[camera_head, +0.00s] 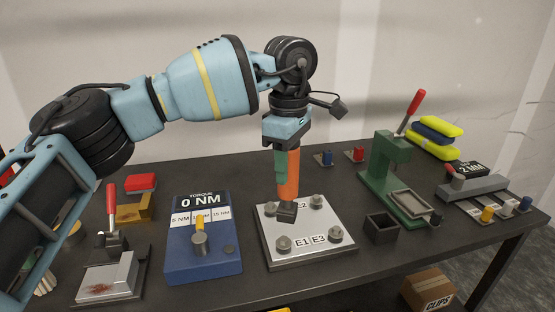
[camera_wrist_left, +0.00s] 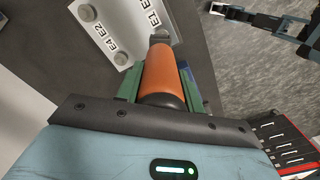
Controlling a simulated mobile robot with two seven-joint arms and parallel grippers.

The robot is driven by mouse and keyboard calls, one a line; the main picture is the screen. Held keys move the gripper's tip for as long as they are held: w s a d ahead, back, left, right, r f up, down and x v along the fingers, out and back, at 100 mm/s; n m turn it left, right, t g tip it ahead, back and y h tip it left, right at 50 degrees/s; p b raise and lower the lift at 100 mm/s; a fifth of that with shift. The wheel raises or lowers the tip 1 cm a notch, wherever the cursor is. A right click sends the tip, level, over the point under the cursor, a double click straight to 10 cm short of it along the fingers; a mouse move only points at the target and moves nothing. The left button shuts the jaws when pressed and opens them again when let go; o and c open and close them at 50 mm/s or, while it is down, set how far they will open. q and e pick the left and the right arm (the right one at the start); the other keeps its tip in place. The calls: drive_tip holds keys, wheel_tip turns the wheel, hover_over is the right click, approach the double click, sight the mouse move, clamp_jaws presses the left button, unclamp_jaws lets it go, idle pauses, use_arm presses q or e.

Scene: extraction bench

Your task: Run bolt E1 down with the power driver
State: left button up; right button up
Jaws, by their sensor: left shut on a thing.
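The power driver (camera_head: 292,176) has an orange body and a dark square head. My left gripper (camera_head: 286,150) is shut on it, with green fingers at its sides, and holds it upright with the head down. The driver (camera_wrist_left: 163,75) also shows in the left wrist view. Its head is over the metal plate (camera_head: 268,258), inward of the bolts; whether it touches the plate is unclear. Bolt E1 (camera_head: 284,243) stands at the plate's near left corner beside its label, apart from the head in the picture. The driver hides part of the far labels. My right gripper is not seen.
A blue torque station (camera_head: 205,265) reading 0 NM stands left of the plate. A small dark open box (camera_head: 381,227) and a green press (camera_head: 382,168) stand right. Other bolts (camera_head: 336,234) rise from the plate's corners. A red-handled clamp (camera_head: 110,270) is far left.

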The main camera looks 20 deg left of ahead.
sight(284, 198)
use_arm(q)
drive_tip(key=shift+s+a+r, duration=0.1)
drive_tip(key=shift+s+a, duration=0.15)
idle(0.3)
drive_tip(key=shift+f, duration=2.8)
drive_tip(key=shift+f+p, duration=0.4)
drive_tip(key=shift+f, duration=0.8)
idle(3.5)
